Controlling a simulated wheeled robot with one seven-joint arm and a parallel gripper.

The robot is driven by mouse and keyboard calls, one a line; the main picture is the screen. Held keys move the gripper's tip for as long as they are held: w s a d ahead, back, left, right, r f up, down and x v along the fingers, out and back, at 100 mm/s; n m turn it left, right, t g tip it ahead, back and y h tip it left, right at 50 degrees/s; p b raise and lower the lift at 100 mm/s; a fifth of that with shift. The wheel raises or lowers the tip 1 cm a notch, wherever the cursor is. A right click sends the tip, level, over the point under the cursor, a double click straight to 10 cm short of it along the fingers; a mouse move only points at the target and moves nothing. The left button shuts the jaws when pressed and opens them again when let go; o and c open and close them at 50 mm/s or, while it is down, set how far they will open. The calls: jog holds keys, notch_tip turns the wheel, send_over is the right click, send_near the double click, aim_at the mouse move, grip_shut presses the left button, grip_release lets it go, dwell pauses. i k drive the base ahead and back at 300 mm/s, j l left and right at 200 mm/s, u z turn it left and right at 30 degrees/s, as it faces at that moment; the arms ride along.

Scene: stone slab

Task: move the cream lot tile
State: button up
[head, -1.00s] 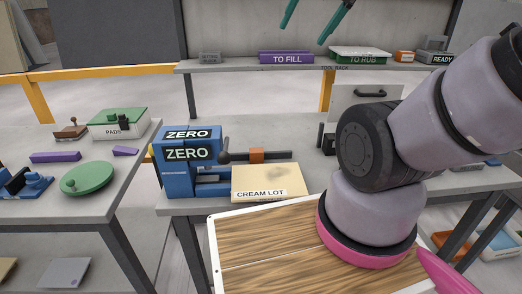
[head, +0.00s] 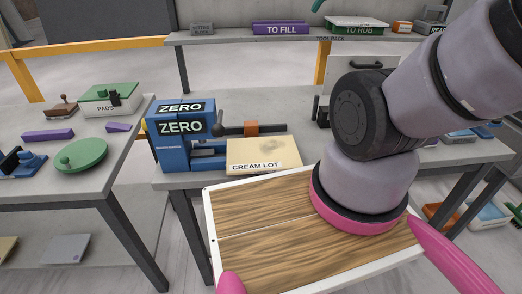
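The cream lot tile (head: 262,152) is a flat, cream block with a white "CREAM LOT" label on its front edge. It lies on a grey bench (head: 180,180), close to the right of a blue device (head: 172,150) labelled "ZERO". My arm stands at the right and leans out of the picture at the upper right. My gripper is not in view, so its state is hidden.
A black handle with an orange block (head: 251,129) extends just behind the tile. A wood-topped, white-rimmed surface (head: 250,222) is in front. The left table holds a green disc (head: 82,156), a pads box (head: 108,104) and purple blocks. A shelf (head: 230,37) runs behind.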

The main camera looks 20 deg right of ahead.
aim_at(270, 154)
jog(key=k+j+u, duration=0.2)
jog(key=k+j, duration=0.6)
